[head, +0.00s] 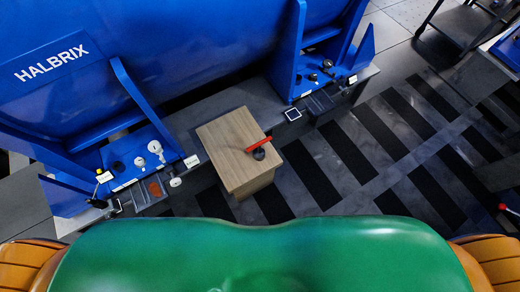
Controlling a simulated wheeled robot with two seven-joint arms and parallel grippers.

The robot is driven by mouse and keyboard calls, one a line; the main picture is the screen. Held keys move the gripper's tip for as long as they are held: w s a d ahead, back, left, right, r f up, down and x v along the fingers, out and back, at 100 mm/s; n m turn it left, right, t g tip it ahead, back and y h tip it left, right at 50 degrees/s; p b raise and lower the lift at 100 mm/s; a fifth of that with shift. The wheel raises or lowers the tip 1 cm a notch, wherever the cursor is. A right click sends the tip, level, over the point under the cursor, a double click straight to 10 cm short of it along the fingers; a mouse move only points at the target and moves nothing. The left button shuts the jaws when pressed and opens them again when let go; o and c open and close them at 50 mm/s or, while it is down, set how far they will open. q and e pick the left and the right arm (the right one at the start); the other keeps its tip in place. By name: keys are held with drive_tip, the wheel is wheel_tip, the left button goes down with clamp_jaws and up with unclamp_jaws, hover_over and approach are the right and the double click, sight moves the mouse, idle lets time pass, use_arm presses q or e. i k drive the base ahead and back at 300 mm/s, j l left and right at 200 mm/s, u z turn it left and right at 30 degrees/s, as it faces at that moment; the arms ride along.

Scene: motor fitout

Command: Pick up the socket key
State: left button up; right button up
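A tool with a red bar handle (259,144) and a dark round end lies on top of a wooden box (225,138), near its right edge. It looks like the socket key, but it is small and I cannot make out its exact shape. The dark end sits just below the red bar. Neither of my grippers is in the head view, and nothing is touching the tool.
A large blue motor (180,50) marked HALBRIX stands behind the box, with blue feet carrying small fittings (155,148). Dark trays (318,103) sit beside the feet. Striped floor (350,155) lies open to the right. A cart (458,28) stands at the upper right.

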sight(258, 154)
drive_tip(key=i+l+u, duration=0.2)
drive_tip(key=l+u, duration=0.25)
drive_tip(key=i+l+u, duration=0.1)
drive_tip(key=l+u, duration=1.25)
drive_tip(key=l, duration=0.2)
drive_tip(key=k+l+u, duration=0.2)
drive_tip(key=l+u, duration=0.25)
drive_tip(key=k+l+u, duration=0.2)
drive_tip(key=l+u, duration=0.25)
drive_tip(key=l, duration=0.1)
